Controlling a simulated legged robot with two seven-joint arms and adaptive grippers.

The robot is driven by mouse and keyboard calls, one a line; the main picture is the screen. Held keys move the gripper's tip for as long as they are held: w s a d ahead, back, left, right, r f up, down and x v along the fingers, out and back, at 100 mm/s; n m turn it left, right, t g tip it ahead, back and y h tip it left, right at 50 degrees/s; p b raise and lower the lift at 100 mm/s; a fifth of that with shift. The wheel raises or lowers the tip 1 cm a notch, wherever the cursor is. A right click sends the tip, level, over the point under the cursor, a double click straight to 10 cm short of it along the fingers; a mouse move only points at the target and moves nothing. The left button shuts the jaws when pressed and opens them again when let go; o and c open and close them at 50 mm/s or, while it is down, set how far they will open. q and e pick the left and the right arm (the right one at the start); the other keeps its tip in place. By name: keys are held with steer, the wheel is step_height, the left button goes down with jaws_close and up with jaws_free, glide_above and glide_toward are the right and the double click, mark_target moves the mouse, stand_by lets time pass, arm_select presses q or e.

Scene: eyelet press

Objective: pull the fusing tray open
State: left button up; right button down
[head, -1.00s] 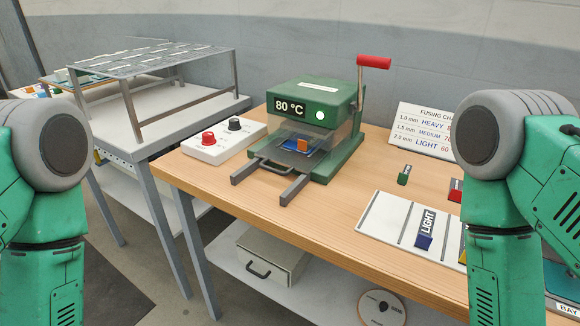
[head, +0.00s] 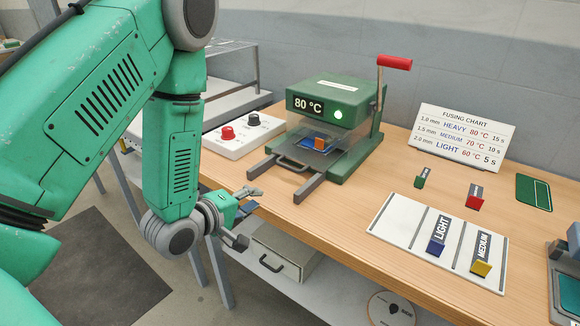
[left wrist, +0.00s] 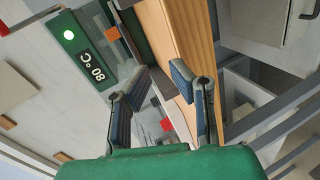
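The fusing tray sits inside the green heat press (head: 335,110). Its dark pull handle (head: 292,166) shows at the front, between two grey rails that stick out toward the table's front edge. An orange and blue piece (head: 320,143) shows inside the press. My left gripper (head: 247,213) is open and empty, at the table's front edge, below and left of the rails and apart from the handle. In the left wrist view its two fingers (left wrist: 160,84) are spread, with the press (left wrist: 90,60) beyond to the left. My right gripper is not in view.
A white control box (head: 235,137) with red and black knobs stands left of the press. The red-capped lever (head: 394,63) rises at its right. A white divided board (head: 400,215) with labelled pieces lies to the right. A drawer box (head: 285,255) sits on the shelf below.

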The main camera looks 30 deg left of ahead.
mark_target(290, 168)
arm_select(q)
steer(key=shift+n+t, duration=0.7)
steer(key=shift+n, duration=0.1)
steer(key=w, duration=1.3)
steer(key=shift+w+d+r, duration=0.2)
steer(key=shift+d+r, duration=0.05)
steer(key=shift+r, duration=0.05)
steer(key=shift+w+d, duration=0.15)
steer(key=shift+w, duration=0.2)
steer(key=shift+w+d, duration=0.15)
steer(key=shift+d, duration=0.1)
jaws_close()
steer(key=shift+a, duration=0.15)
